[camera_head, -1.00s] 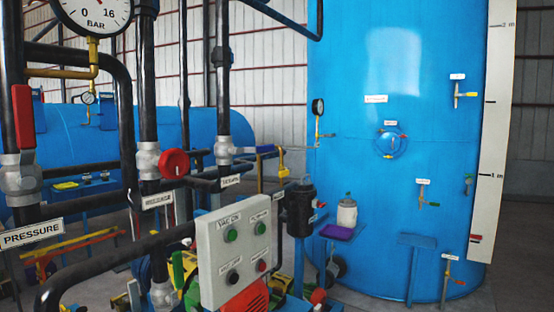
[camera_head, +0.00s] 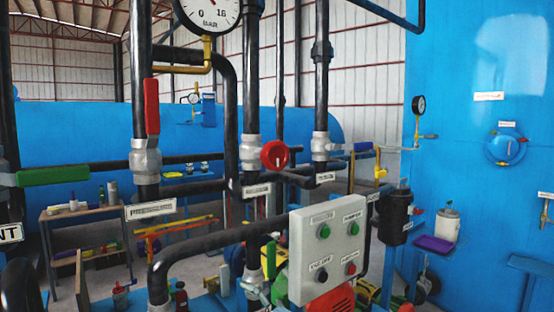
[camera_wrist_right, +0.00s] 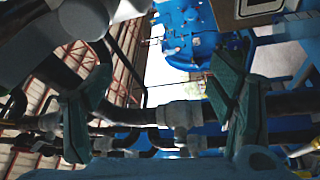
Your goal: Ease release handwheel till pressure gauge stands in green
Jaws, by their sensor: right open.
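The red handwheel (camera_head: 275,155) sits on a dark pipe in the middle of the head view, above a small label (camera_head: 256,190) too blurred to read surely. The round white pressure gauge (camera_head: 209,14), marked 0, 16 and BAR, stands on a yellow pipe at the top. Its upper part is cut off, so I cannot tell its reading or see a green band. My right gripper (camera_wrist_right: 160,92) is open and empty in the right wrist view, its green fingers wide apart with pipes behind them. No handwheel shows clearly there. My left gripper is in neither view.
A grey button box (camera_head: 327,248) stands in front at lower right. Pipes with a red lever (camera_head: 152,106) and a green lever (camera_head: 53,177) are to the left. A big blue tank (camera_head: 480,80) fills the right; a shelf (camera_head: 85,214) stands at left.

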